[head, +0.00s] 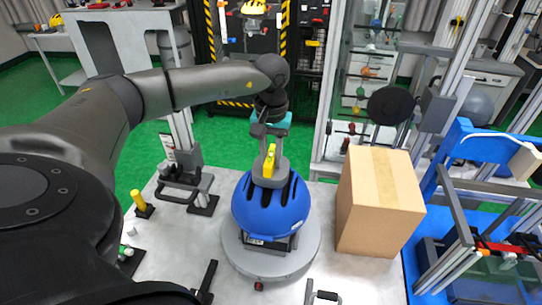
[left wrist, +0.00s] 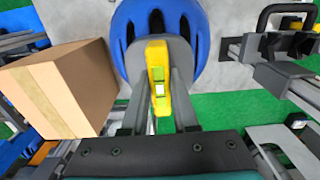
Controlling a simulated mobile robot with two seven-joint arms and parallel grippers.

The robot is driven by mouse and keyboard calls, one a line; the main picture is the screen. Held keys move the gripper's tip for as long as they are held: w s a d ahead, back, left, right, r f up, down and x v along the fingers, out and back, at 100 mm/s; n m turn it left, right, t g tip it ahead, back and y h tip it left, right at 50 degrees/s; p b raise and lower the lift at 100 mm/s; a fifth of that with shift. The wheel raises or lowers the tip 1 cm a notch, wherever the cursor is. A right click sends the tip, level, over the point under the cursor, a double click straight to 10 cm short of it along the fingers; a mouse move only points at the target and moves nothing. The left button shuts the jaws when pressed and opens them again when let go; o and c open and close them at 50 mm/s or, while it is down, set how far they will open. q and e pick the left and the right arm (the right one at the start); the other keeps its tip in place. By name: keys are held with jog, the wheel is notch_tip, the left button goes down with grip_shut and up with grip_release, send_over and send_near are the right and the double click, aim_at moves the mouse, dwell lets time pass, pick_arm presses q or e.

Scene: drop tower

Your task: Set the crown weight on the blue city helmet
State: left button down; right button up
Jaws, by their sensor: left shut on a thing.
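The blue city helmet (head: 271,215) sits dome up on a round grey stand, with dark vents along its top. The crown weight (head: 270,181) is a grey block on top of the helmet, with a yellow bar that has a small green vial. In the left wrist view the weight (left wrist: 181,62) is in front of the blue helmet (left wrist: 208,35). My left gripper (head: 268,163) comes down from above and is shut on the weight, its fingers on both sides of the yellow bar. The weight looks in contact with the dome, but its underside is hidden. My right gripper is out of view.
A cardboard box (head: 379,202) stands close to the right of the round stand (head: 270,263). A grey post with a clamp (head: 186,180) is to the left, near a small yellow peg (head: 140,201). A blue frame (head: 470,165) is at the far right.

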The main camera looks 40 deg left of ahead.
pick_arm(q)
jog(key=shift+f+b, duration=0.55)
dwell(0.9)
jog(key=c, duration=0.6)
grip_release()
jog(key=shift+s+f, duration=0.1)
jog(key=shift+f, duration=0.1)
jog(key=shift+r, duration=0.15)
